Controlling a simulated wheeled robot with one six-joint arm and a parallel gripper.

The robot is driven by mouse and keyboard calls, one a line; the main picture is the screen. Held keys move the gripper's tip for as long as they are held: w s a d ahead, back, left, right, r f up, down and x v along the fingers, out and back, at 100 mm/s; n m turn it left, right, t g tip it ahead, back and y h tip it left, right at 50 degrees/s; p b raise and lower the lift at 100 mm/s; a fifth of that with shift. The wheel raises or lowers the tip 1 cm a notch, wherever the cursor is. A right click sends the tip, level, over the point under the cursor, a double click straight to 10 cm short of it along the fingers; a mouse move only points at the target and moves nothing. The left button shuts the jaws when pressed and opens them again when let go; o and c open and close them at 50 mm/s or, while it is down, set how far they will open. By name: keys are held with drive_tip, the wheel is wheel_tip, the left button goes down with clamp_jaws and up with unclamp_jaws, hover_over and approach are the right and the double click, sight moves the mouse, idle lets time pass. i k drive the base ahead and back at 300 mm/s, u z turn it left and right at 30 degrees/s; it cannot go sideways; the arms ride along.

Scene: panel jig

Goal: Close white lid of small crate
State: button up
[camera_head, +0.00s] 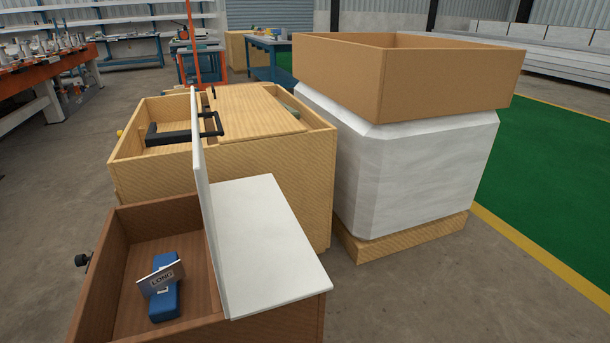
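The small crate (100,262) is a brown wooden box at the bottom, cut off by the lower edge of the picture. Its left part is open from above. A white lid panel (208,200) stands nearly upright along the right side of this opening. A flat white panel (265,245) joins or meets its foot and covers the crate's right part. Inside the open part lie a blue block (164,302) and a small grey labelled plate (161,277) on or against it. A dark knob (83,260) shows at the crate's left wall. My gripper is not in view.
Behind stands a larger light-wood crate (290,170) with a wooden panel and a black handle (185,133). At right, an open cardboard-coloured box (400,88) sits on a white wrapped block (410,170). Floor is clear left of the small crate and at lower right.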

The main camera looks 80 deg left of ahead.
sight(152, 139)
drive_tip(key=i, duration=2.55)
drive_tip(key=u, duration=4.3)
drive_tip(key=i, duration=1.25)
drive_tip(key=u, duration=0.25)
